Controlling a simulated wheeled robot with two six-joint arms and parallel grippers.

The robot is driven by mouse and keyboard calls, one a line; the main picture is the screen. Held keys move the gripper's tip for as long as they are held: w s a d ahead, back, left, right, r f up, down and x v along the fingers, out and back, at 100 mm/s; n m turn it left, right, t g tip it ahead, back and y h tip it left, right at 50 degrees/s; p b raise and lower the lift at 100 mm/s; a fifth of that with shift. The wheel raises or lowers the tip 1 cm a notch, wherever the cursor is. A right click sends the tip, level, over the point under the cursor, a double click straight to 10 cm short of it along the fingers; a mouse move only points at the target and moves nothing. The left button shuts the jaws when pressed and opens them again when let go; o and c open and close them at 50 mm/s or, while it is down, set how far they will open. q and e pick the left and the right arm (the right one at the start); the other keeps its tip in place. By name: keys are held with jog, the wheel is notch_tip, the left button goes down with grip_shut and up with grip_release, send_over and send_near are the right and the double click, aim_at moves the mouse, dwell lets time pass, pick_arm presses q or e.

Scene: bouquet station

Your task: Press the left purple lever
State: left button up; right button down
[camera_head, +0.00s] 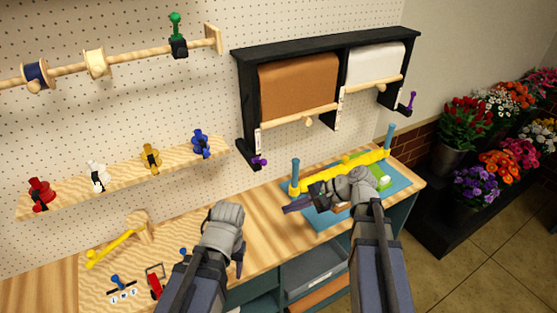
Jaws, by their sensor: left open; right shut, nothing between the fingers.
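The left purple lever (259,161) sticks out at the lower left foot of the black paper rack. A second purple lever (410,103) is on the rack's right side. My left gripper (238,258) is open over the wooden counter, below and left of the left lever and apart from it. Its fingers are mostly hidden behind its own grey wrist. My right gripper (299,204) is shut and empty over the blue mat, in front of the yellow bar, below and right of the left lever. Nothing touches either lever.
The black rack (333,39) holds a brown roll (298,86) and a white roll (375,64). A yellow bar (335,175) between blue posts stands over the blue mat (403,185). A shelf (120,180) with several coloured spools is at left. Flower buckets stand at right.

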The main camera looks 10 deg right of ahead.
jog(key=w+d+r+m+t+y+p, duration=0.1)
jog(key=w+d+r+m+t, duration=0.3)
jog(key=d+r, duration=0.5)
jog(key=shift+d+r+m+t+y, duration=0.2)
jog(key=shift+d+m+t+y, duration=0.2)
jog(key=shift+m+y, duration=0.6)
jog(key=shift+a, duration=0.1)
send_near(260, 162)
jog(key=shift+w+a+f+b, duration=0.25)
jog(key=shift+w+a+f, duration=0.55)
jog(key=shift+w, duration=0.1)
jog(key=shift+w+a+f+b, duration=0.2)
jog(key=shift+w+a+f, duration=0.5)
jog(key=shift+w+f, duration=0.15)
